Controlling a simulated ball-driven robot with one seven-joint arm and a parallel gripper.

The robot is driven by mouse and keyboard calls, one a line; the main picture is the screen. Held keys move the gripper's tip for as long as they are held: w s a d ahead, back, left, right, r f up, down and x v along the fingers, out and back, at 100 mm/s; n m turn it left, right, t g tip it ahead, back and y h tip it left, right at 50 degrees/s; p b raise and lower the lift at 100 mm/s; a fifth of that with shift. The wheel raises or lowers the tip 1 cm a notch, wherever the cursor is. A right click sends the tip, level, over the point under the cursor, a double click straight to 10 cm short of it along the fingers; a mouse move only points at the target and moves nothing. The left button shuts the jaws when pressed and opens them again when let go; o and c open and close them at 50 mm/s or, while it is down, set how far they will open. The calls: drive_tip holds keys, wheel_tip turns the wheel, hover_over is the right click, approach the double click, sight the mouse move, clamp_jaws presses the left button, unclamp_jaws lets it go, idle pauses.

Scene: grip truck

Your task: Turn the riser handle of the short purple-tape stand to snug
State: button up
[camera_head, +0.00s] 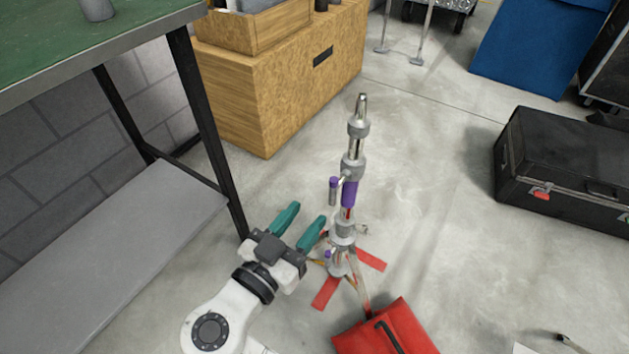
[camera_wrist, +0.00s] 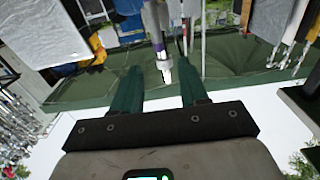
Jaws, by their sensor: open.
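The short stand (camera_head: 343,228) is upright on the floor in the middle of the head view, a grey metal column with a band of purple tape (camera_head: 350,193). A small riser handle with a purple top (camera_head: 333,192) sticks out on its left, pointing up. Another purple knob (camera_head: 328,255) is lower down. My gripper (camera_head: 307,213) is open and empty, its two teal fingers left of and below the handle, apart from it. In the wrist view, a grey metal stand part with a purple patch (camera_wrist: 158,46) shows beyond the gap between my open fingers (camera_wrist: 160,73).
Red floor tape (camera_head: 370,259) lies around the stand's feet. A red box or bag (camera_head: 395,335) is close in front. A green-topped table (camera_head: 60,45) is left, a wooden cabinet (camera_head: 270,85) behind, and a black case (camera_head: 560,170) right. Floor between stand and case is clear.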

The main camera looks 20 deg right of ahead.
sight(331, 186)
drive_tip(key=b+x, duration=0.2)
drive_tip(key=x, duration=0.8)
drive_tip(key=shift+d, duration=0.25)
drive_tip(key=shift+c, duration=0.4)
clamp_jaws()
